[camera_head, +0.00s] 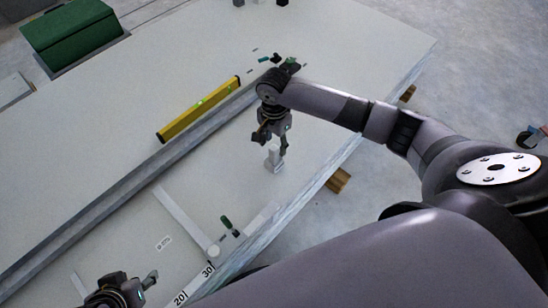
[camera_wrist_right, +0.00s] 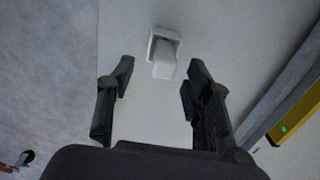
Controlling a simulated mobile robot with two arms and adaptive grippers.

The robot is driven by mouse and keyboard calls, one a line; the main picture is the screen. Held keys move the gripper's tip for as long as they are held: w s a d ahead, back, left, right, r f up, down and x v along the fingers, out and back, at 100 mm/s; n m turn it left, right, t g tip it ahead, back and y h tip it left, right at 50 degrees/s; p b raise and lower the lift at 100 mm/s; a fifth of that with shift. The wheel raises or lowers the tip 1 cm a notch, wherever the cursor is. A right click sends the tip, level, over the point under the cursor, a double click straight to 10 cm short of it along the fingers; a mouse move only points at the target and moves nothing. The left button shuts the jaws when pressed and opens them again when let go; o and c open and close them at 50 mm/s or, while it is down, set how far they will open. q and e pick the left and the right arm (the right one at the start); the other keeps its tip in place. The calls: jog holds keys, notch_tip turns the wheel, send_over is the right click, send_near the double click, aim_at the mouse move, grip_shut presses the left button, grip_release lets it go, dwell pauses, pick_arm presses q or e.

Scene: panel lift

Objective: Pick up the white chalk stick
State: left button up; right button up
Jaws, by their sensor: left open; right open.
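A small white upright piece, which looks like the chalk stick (camera_head: 274,153), stands on the pale panel near its right edge. It seems to rise from a white block-like base. In the right wrist view the white piece (camera_wrist_right: 166,68) shows just beyond the fingertips, between their lines. My right gripper (camera_head: 270,143) is open and points down just above it, with nothing between the fingers. It also shows open in the right wrist view (camera_wrist_right: 161,75). My left gripper (camera_head: 131,284) is open and empty over the panel at the bottom left, partly cut off.
A yellow spirit level (camera_head: 198,109) lies beside a long grey metal rail (camera_head: 150,172). A white T-shaped strip (camera_head: 185,221), a green-handled tool (camera_head: 226,222) and a numbered rule (camera_head: 195,284) lie nearer. A green box (camera_head: 72,32) stands top left. The panel's edge is close right.

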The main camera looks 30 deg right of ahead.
aim_at(274, 148)
jog(key=f, duration=0.1)
jog(key=f+b, duration=0.1)
jog(key=shift+w+d+f, duration=0.15)
jog(key=shift+w+f, duration=0.15)
jog(key=shift+w, duration=0.05)
notch_tip(274, 148, down, 3)
jog(key=shift+w+d+r+b, duration=0.1)
jog(key=shift+w+r+b, duration=0.05)
jog(key=shift+b, duration=0.8)
pick_arm(q)
jog(key=w+d+r+t+h, duration=0.2)
jog(key=w+d+r+t, duration=0.2)
jog(key=w+r+t, duration=0.4)
jog(key=w, duration=0.3)
jog(key=shift+w+d+r+m, duration=0.2)
jog(key=shift+w+r+m, duration=0.1)
jog(key=shift+w+r, duration=0.1)
pick_arm(e)
jog(key=shift+c, duration=0.4)
pick_arm(q)
jog(key=shift+f, duration=0.1)
pick_arm(e)
jog(key=c, duration=1)
grip_shut()
